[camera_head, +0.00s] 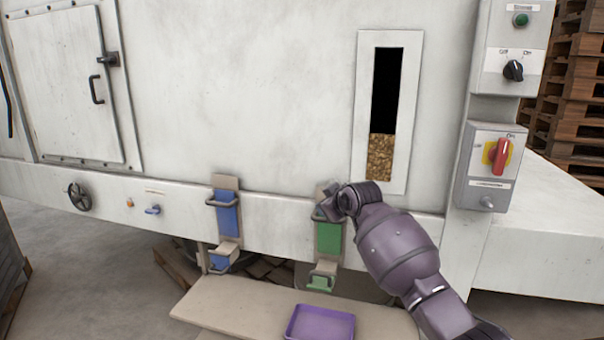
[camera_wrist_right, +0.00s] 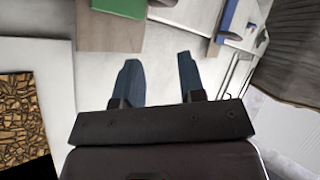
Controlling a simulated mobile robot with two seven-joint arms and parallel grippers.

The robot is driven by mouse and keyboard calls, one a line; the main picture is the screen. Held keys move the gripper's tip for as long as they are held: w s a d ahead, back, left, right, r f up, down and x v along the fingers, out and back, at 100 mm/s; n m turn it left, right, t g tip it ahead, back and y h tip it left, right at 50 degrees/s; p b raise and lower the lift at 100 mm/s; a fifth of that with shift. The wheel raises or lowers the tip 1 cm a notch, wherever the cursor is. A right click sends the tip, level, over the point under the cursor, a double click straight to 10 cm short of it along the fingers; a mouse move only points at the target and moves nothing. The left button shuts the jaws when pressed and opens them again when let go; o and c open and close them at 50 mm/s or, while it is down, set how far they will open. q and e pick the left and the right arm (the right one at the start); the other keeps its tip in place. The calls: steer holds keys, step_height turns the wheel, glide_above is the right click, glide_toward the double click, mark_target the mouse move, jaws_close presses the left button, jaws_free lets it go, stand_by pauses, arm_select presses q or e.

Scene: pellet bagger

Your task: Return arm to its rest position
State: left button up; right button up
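My right arm (camera_head: 395,245) reaches in from the lower right of the head view, with its wrist beside the top of the green slide plate (camera_head: 328,238). My right gripper (camera_wrist_right: 160,78) is open in the right wrist view, with a clear gap between its two dark blue fingers and nothing held. The green plate's edge (camera_wrist_right: 118,8) shows at the top of that view, apart from the fingers. In the head view the wrist hides the fingertips and part of the green slide's upper handle. My left gripper is out of view.
A blue slide (camera_head: 227,215) with handles is left of the green one. A beige shelf (camera_head: 230,310) below carries a purple tray (camera_head: 320,324). A window (camera_head: 381,155) shows pellets. A switch box (camera_head: 488,165) with a red knob stands right, and pallets (camera_head: 575,110) behind.

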steer(key=s+d+f+m+h, duration=0.1)
steer(key=s+d+f+m, duration=0.1)
steer(key=s+d+f, duration=0.5)
steer(key=s+d+f+m+h, duration=0.2)
steer(key=s+d+f, duration=0.4)
steer(key=s+f, duration=0.9)
steer(key=s+d+f+m+h, duration=0.2)
steer(key=s+d+f+m, duration=0.2)
steer(key=s, duration=2.4)
steer(key=d+f, duration=0.3)
steer(key=f, duration=0.4)
steer(key=shift+s+d, duration=0.15)
steer(key=shift+d, duration=0.15)
